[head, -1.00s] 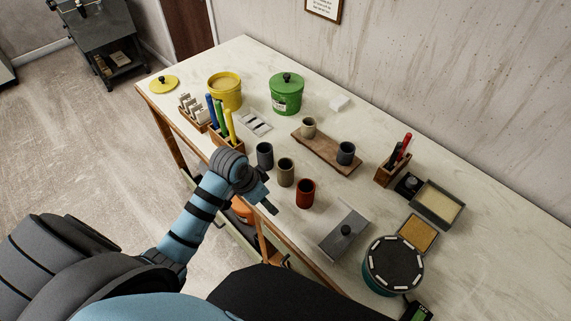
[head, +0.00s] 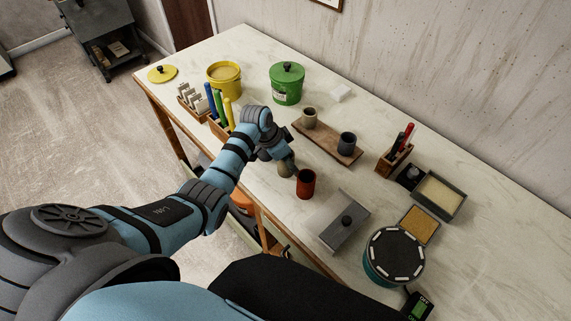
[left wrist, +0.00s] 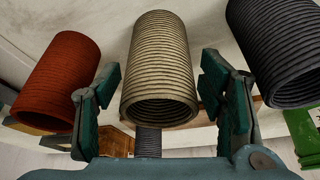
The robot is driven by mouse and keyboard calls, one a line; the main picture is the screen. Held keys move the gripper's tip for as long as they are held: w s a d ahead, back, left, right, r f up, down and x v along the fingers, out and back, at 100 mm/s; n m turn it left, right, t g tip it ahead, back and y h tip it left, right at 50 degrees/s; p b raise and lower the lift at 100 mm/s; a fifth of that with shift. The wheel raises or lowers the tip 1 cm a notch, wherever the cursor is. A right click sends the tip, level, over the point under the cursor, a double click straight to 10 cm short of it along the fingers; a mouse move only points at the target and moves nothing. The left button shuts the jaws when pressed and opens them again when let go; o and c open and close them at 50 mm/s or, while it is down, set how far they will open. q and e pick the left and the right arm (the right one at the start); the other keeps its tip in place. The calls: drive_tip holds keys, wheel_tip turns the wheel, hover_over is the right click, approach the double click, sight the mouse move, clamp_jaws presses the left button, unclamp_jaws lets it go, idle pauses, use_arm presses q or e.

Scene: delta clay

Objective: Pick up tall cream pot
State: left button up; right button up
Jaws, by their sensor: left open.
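In the left wrist view, the ribbed cream pot (left wrist: 160,65) is between the two spread fingers of my left gripper (left wrist: 160,88), with a visible gap on each side. The gripper is open and holds nothing. The red-brown pot (head: 306,183) stands close by, and also shows left of the fingers in the wrist view (left wrist: 62,80). A dark grey pot (left wrist: 282,50) is right of the fingers; my arm hides it in the head view.
A tool holder (head: 223,127) stands left of my gripper.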

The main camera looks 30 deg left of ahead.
use_arm(q)
drive_tip(key=shift+w+d+f, duration=0.15)
drive_tip(key=shift+f, duration=0.5)
drive_tip(key=shift+r, duration=0.1)
drive_tip(key=c, duration=1.3)
